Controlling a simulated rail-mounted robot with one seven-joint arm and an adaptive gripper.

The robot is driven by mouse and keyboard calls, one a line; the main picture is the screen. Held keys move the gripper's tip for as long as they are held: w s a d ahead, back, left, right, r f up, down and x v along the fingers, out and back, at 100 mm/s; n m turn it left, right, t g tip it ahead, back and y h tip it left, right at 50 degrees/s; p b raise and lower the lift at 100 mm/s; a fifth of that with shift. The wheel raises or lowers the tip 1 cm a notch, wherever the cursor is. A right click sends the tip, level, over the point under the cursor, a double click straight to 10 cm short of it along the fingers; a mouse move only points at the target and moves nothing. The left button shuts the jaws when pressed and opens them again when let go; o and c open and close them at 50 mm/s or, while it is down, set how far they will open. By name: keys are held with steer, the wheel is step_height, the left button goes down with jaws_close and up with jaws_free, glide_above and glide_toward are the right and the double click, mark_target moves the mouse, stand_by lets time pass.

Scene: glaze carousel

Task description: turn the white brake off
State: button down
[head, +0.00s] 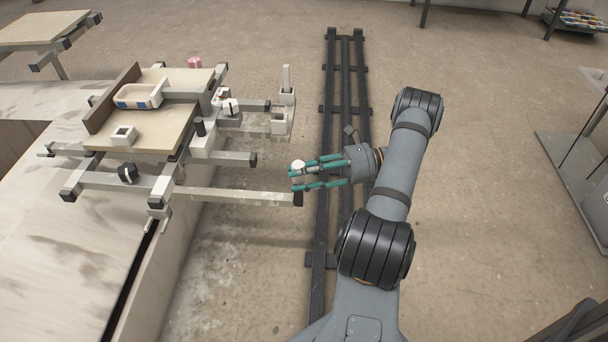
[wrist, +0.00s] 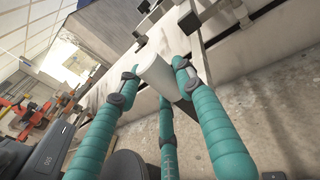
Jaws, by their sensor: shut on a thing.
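The white brake (head: 298,164) shows in the head view as a small pale knob above the black end of a long pale beam (head: 235,195). My gripper (head: 297,174), with teal fingers, reaches it from the right and is shut on it. In the wrist view the white brake (wrist: 154,70) is a smooth white cylinder between the fingertips of my gripper (wrist: 156,80). Its lower end is hidden by the fingers, so I cannot tell how it joins the beam.
Left of the gripper stands a frame with pale boards, carrying a white tray (head: 139,96) and a white hollow block (head: 124,135). A white upright post (head: 286,78) stands behind the gripper. The dark floor rail (head: 343,100) runs beneath my arm.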

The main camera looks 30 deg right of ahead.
steer(key=shift+r, duration=0.15)
steer(key=c, duration=1.1)
jaws_free()
steer(key=shift+d, duration=0.15)
steer(key=v, duration=1.2)
steer(key=x, duration=1.2)
